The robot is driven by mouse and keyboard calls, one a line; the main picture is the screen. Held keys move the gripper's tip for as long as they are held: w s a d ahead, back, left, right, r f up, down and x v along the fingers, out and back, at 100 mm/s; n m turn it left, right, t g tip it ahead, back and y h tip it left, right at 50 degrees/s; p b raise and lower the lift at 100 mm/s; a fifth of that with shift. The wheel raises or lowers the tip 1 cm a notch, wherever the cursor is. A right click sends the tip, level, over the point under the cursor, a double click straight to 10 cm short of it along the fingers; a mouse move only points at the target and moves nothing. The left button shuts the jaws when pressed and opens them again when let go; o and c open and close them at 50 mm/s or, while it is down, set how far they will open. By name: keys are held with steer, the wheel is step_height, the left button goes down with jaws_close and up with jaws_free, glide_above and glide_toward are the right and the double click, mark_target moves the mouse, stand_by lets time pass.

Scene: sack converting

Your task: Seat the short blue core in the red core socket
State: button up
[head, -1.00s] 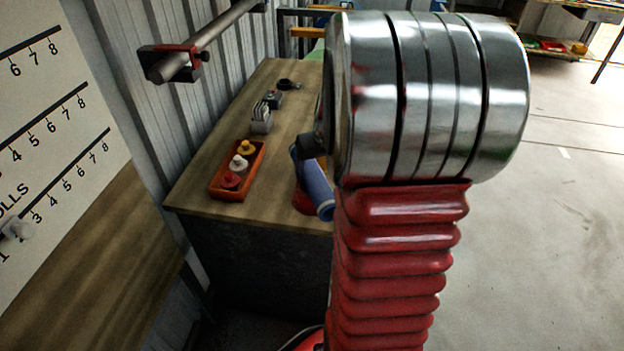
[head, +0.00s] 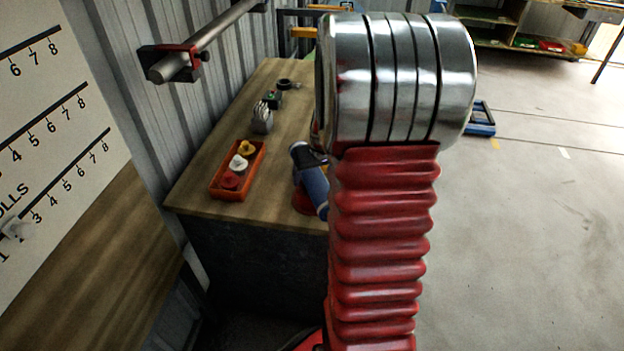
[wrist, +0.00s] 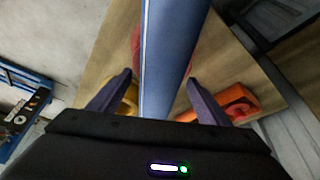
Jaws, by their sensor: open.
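The short blue core (head: 314,187) stands tilted at the bench's near right edge, partly hidden by my arm. In the wrist view the core (wrist: 172,60) runs between the fingers of my open gripper (wrist: 158,82), with a visible gap on each side. The red core socket (head: 302,203) shows only in part, beside the core's lower portion. Red also shows behind the core in the wrist view (wrist: 192,52). I cannot tell whether the core's lower end is inside the socket.
An orange tray (head: 214,190) with yellow, white and red pieces lies left of the core on the wooden bench (head: 200,160). Small metal and dark items (head: 263,118) stand farther back. A wall-mounted bar (head: 215,38) is above. Floor at right is mostly clear, with a blue frame (head: 481,120).

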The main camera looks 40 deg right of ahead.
mark_target(313, 170)
steer(key=shift+x, duration=0.8)
steer(key=c, duration=1.6)
steer(key=shift+o, duration=0.2)
steer(key=shift+r, duration=0.1)
steer(key=shift+r, duration=0.1)
step_height(313, 170, up, 10)
steer(key=shift+f, duration=0.1)
